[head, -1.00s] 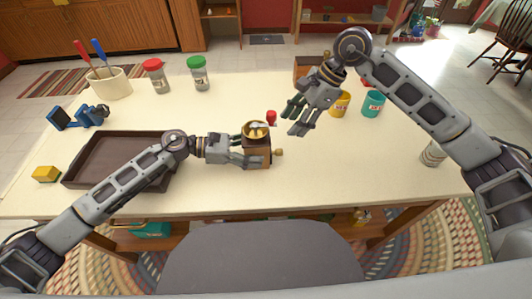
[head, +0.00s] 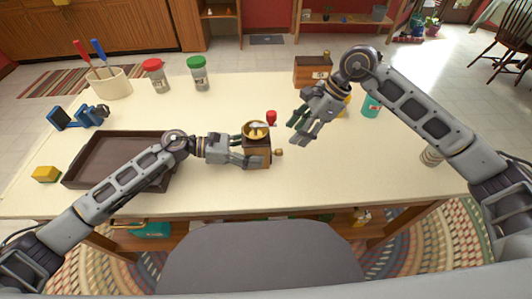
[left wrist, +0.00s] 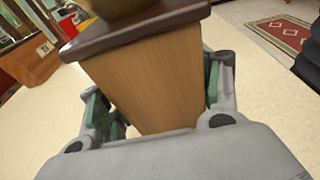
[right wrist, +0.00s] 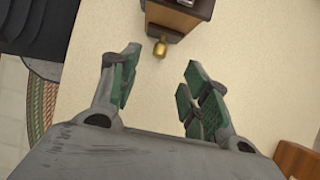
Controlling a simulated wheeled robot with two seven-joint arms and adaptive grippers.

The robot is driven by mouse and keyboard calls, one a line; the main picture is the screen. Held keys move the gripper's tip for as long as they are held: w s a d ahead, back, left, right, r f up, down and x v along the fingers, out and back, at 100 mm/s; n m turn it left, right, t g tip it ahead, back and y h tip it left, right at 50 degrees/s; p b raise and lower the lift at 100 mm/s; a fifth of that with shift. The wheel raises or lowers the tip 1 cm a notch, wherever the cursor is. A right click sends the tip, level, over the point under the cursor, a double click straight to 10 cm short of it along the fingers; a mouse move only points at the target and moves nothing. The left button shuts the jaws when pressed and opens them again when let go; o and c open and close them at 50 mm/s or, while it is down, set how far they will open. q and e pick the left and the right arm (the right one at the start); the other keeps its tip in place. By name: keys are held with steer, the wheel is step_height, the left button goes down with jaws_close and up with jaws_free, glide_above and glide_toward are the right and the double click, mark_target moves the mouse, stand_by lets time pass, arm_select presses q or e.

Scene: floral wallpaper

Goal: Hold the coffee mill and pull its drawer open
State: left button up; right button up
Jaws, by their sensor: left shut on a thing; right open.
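The coffee mill (head: 257,146) stands upright on the table, a wooden box with a brass bowl and a red crank knob (head: 271,117) on top. Its brass drawer knob (head: 278,152) points right; the drawer looks shut. My left gripper (head: 255,153) is shut on the mill's body from the left; its fingers flank the wooden side (left wrist: 150,80) in the left wrist view. My right gripper (head: 298,130) is open and empty, above the table to the right of the mill. In the right wrist view the drawer knob (right wrist: 160,48) lies ahead, beyond the open fingers (right wrist: 155,85).
A dark tray (head: 95,147) and yellow block (head: 46,174) are at left. Red-lidded (head: 155,75) and green-lidded (head: 198,73) jars stand behind. A wooden box (head: 312,70), teal cup (head: 371,105) and partly hidden yellow cup are near my right arm.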

mark_target(282, 150)
steer(key=shift+x, duration=4.4)
steer(key=shift+d, duration=0.1)
steer(key=c, duration=0.9)
